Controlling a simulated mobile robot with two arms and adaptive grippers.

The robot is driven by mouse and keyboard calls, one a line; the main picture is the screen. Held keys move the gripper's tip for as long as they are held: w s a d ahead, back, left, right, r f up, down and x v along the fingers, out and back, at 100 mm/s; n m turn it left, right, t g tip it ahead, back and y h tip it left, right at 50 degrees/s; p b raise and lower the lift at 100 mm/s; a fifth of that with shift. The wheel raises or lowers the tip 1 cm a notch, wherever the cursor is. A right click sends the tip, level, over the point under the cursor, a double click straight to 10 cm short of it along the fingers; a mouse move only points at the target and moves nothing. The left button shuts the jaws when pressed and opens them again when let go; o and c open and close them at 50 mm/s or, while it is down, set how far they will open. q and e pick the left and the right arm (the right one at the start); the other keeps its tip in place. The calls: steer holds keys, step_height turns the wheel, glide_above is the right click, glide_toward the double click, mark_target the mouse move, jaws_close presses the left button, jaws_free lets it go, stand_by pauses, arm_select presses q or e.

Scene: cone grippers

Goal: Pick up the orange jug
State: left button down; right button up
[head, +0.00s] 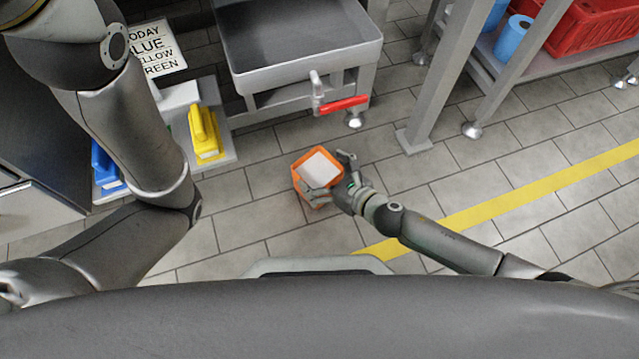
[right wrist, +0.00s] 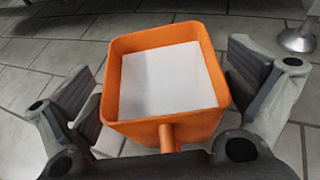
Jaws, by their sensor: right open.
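The orange jug (head: 303,184) stands on the tiled floor in the middle of the head view, with a flat white surface inside its square rim. It also fills the middle of the right wrist view (right wrist: 165,130), with its handle towards my palm. My right gripper (head: 333,172) is open around the jug. In the right wrist view its fingers (right wrist: 168,85) stand on both sides of the jug, with a gap at each side. My left arm shows at the left of the head view, but I cannot make out its gripper.
A grey sink (head: 300,85) with a red-handled valve (head: 344,104) stands beyond the jug. A yellow block-like item (head: 204,132) and a blue one (head: 104,165) are at the left, near a printed sign (head: 157,45). A metal rack leg (head: 436,85) is at the right. Floor around the jug is clear.

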steer(key=shift+w+a+f, duration=0.25)
steer(key=shift+w+a, duration=0.15)
steer(key=shift+w, duration=0.05)
steer(key=c, duration=1.3)
steer(key=shift+r, duration=0.15)
